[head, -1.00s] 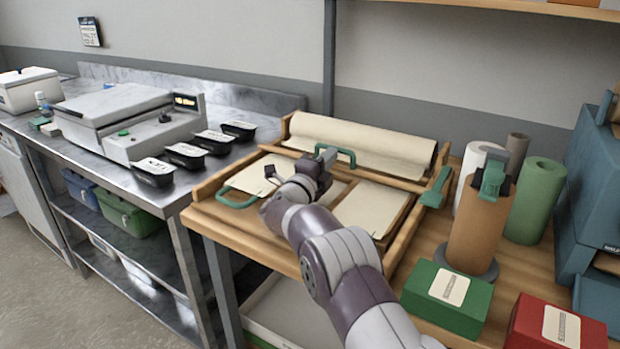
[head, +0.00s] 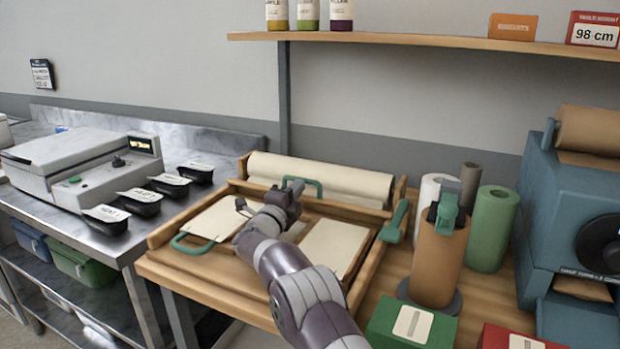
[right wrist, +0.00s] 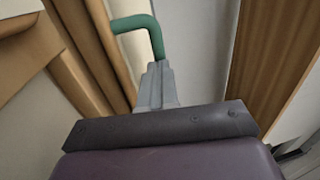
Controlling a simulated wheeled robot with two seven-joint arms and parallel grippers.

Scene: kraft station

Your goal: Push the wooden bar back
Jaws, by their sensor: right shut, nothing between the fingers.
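The wooden bar (head: 345,207) lies across the back of the wooden frame, just in front of the cream paper roll (head: 330,177). A green U-shaped handle (head: 319,185) stands on the bar. My right gripper (head: 294,185) is shut and empty beside this handle. In the right wrist view, the grey fingertips (right wrist: 155,85) are right by the lower end of the green handle (right wrist: 140,24); I cannot tell whether they touch. My left gripper is not in view.
A second green handle (head: 192,246) is at the frame's front left. Cream sheets (head: 333,246) lie in the frame. Black trays (head: 122,204) and a scale (head: 85,165) stand left. An orange-brown roll (head: 438,265) and green box (head: 412,325) stand right.

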